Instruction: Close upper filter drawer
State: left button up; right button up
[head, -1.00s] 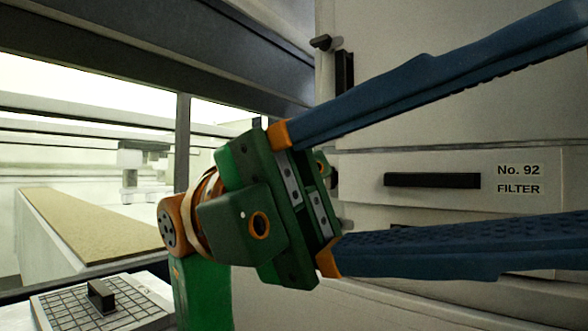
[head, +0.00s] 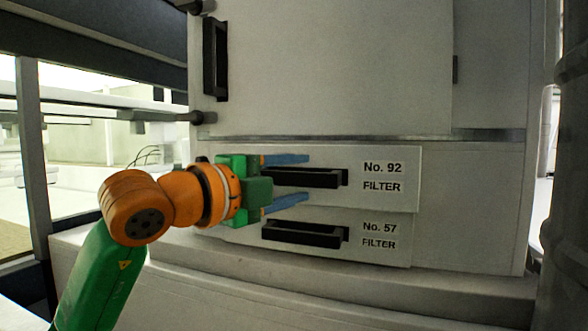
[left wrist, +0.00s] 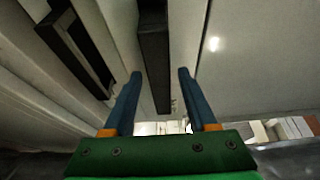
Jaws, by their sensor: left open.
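The upper filter drawer (head: 390,205), labelled No. 92, has a black bar handle (head: 310,179). Its front appears to stand out slightly past the lower drawer (head: 390,257), labelled No. 57. My left gripper (head: 307,177) is open at the upper handle, its blue fingers above and below the bar in the head view. In the left wrist view, the upper handle (left wrist: 154,60) runs between the fingertips of my left gripper (left wrist: 160,72). I cannot tell whether the fingers touch it. My right gripper is not in view.
The lower drawer's black handle (head: 305,234) is close below the lower finger. A large cabinet door (head: 340,70) with a black handle (head: 215,60) is above the drawers. A ledge (head: 420,288) runs below them. A dark ribbed column (head: 572,150) stands at the right.

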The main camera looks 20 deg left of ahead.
pick_arm(q)
jog(key=shift+a, duration=0.1)
jog(key=shift+c, duration=1.3)
jog(key=shift+s, duration=0.2)
grip_shut()
